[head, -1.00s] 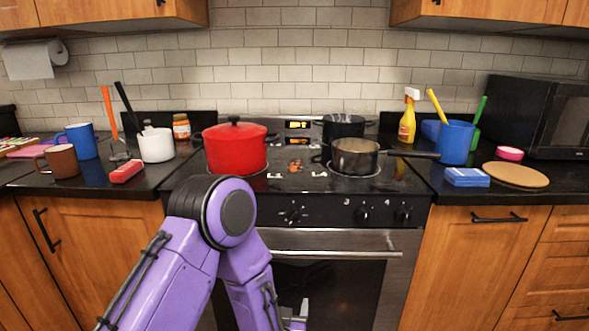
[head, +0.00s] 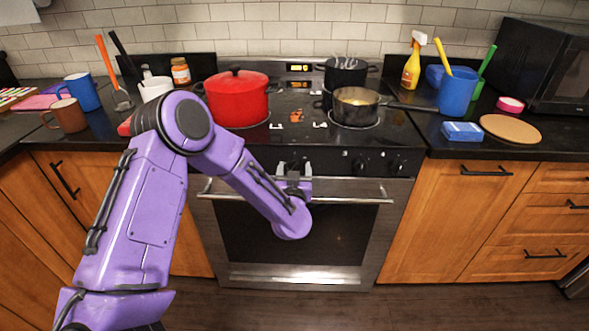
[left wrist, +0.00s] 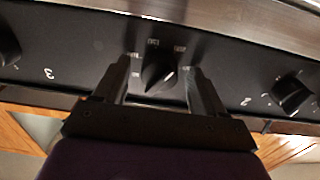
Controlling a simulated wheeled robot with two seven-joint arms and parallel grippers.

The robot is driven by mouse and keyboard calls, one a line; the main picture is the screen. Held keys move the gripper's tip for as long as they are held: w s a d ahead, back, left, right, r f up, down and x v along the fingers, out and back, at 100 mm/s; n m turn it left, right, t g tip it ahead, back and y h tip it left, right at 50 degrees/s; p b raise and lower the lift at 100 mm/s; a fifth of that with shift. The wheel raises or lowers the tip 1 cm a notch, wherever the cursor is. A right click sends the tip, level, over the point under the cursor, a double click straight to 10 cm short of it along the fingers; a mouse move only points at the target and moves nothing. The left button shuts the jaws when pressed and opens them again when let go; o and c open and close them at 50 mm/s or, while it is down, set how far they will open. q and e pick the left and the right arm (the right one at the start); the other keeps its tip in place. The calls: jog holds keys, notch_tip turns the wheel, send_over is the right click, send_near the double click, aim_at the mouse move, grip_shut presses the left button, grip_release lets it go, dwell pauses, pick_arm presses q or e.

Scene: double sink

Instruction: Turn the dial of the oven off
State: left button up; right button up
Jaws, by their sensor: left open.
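The oven (head: 340,235) stands in the middle, with a black control panel above its door. One dark dial (left wrist: 158,73) on this panel shows in the left wrist view, its ridge slanted and white markings around it. My left gripper (head: 294,172) is in front of the panel in the head view, above the door handle. In the left wrist view my left gripper (left wrist: 160,66) is open, with one finger on either side of the dial. I cannot tell whether the fingers touch it. In the head view the gripper largely hides this dial. My right gripper is not in view.
Other dials (head: 358,166) sit to the right on the panel. The oven door handle (head: 345,200) runs just below the gripper. A red pot (head: 236,98) and a saucepan (head: 356,107) stand on the stove. The floor before the oven is clear.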

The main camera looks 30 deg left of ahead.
pick_arm(q)
jog(key=c, duration=1.1)
jog(key=shift+o, duration=0.2)
